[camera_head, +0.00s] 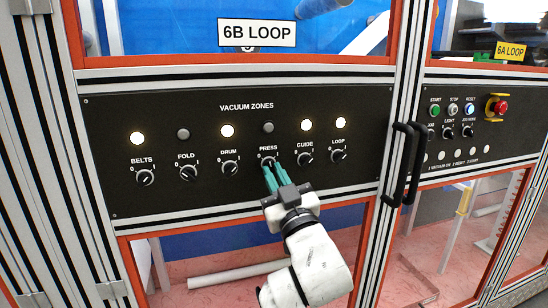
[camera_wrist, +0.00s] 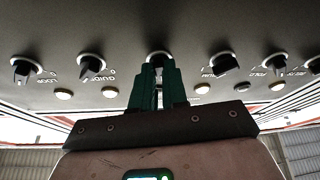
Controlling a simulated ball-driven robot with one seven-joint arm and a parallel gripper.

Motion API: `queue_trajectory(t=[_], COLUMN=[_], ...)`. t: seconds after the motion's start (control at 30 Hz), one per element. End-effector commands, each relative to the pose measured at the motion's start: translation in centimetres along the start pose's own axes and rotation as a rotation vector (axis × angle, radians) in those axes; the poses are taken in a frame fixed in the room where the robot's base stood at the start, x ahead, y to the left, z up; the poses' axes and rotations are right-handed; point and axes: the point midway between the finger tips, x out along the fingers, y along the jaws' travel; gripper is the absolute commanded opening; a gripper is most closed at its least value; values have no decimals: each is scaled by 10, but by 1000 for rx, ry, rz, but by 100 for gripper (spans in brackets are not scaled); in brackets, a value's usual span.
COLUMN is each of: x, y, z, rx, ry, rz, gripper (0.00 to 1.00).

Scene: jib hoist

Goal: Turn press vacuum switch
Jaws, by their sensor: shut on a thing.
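The PRESS vacuum switch (camera_head: 266,157) is a small black rotary knob with 0 and 1 marks on the black VACUUM ZONES panel (camera_head: 225,190). The round lamp (camera_head: 268,127) above it is grey and unlit. My gripper (camera_head: 269,166) reaches up from below with two green fingers, their tips at the PRESS knob. In the wrist view my gripper (camera_wrist: 158,64) is shut on the PRESS switch (camera_wrist: 157,54), whose top edge shows between and beyond the fingertips. The fingers hide most of the knob, so its pointer direction cannot be told.
The DRUM switch (camera_head: 230,168) and GUIDE switch (camera_head: 305,158) sit close on either side. The FOLD lamp (camera_head: 183,134) is unlit; the BELTS, DRUM, GUIDE and LOOP lamps glow. Black door handles (camera_head: 403,165) stand out right of the panel, before a second control panel (camera_head: 470,130).

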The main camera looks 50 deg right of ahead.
Motion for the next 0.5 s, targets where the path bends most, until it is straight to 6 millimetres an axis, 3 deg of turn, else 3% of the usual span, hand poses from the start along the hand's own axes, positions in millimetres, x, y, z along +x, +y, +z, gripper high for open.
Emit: queue_trajectory(t=[0.03, 0.5], x=[5, 6], y=[3, 6], z=[-10, -13], rx=[-28, -293], ry=[1, 5], rz=[-11, -122], gripper=[0, 0])
